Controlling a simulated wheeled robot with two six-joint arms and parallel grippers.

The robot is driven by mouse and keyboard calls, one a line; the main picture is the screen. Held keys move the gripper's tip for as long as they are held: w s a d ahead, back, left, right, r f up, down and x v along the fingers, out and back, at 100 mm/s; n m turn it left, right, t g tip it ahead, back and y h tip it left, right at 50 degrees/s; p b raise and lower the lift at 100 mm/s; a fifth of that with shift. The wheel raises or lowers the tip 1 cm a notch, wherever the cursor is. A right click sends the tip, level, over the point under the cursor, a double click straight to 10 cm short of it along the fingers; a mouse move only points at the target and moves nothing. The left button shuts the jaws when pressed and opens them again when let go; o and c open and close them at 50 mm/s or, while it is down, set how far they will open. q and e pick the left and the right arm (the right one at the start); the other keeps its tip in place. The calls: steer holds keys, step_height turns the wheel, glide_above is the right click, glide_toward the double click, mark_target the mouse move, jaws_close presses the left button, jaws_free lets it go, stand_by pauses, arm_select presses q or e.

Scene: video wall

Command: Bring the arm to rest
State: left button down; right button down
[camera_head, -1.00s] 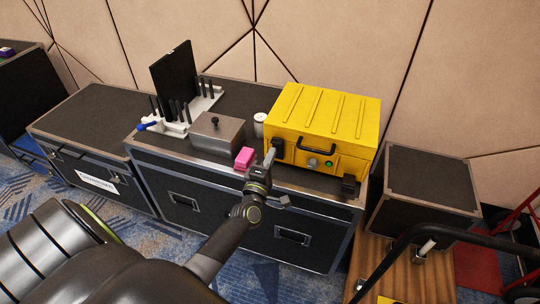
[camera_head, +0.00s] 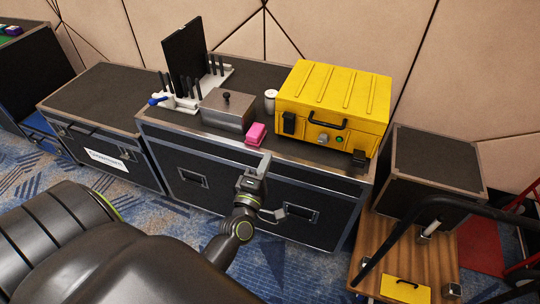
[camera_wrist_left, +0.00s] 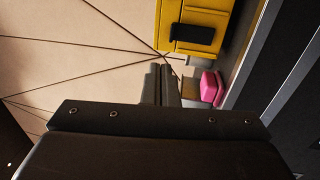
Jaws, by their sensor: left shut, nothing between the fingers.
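My left gripper (camera_head: 262,165) is in front of the middle flight case, near its front top edge, below the pink block. Its fingers are together and hold nothing; they also show closed in the left wrist view (camera_wrist_left: 161,84). In the wrist view the yellow box and the pink block lie beyond the fingers, apart from them. My left arm reaches up from the bottom of the head view. My right gripper is not in view.
The flight case (camera_head: 262,72) bears a yellow box (camera_head: 335,92), a pink block (camera_head: 256,134), a metal box (camera_head: 228,110), a white can (camera_head: 270,100) and a white rack (camera_head: 184,102) with a black panel. A wooden cart (camera_head: 378,250) stands at right. Blue carpet lies in front.

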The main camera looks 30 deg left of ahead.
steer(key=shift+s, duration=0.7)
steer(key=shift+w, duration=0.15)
